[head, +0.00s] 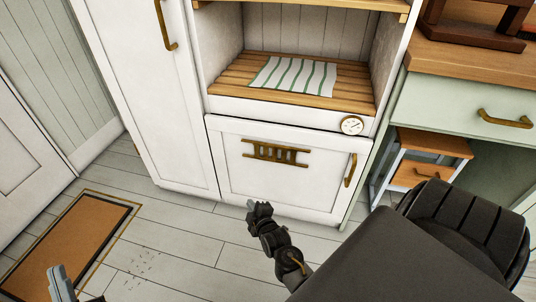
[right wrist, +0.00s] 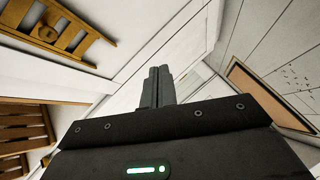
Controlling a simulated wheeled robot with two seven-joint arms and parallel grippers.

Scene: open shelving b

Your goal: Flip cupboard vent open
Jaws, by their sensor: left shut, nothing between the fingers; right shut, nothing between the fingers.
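The cupboard vent is a brass slatted piece (head: 275,153) on the upper part of the white lower cupboard door (head: 245,180). I cannot tell whether its flap is open or shut. In the right wrist view, brass framework of the vent (right wrist: 78,22) shows large at the upper left, partly cut off. My right gripper (head: 250,204) is shut and empty, below and in front of the vent and apart from it. Its closed fingers also show in the right wrist view (right wrist: 158,72). My left gripper (head: 56,270) is shut and empty at the bottom left, far from the cupboard.
A striped cloth (head: 294,74) lies on the shelf above. A dark chair (head: 468,225) stands at the right. An orange-brown mat (head: 72,242) lies on the floor left.

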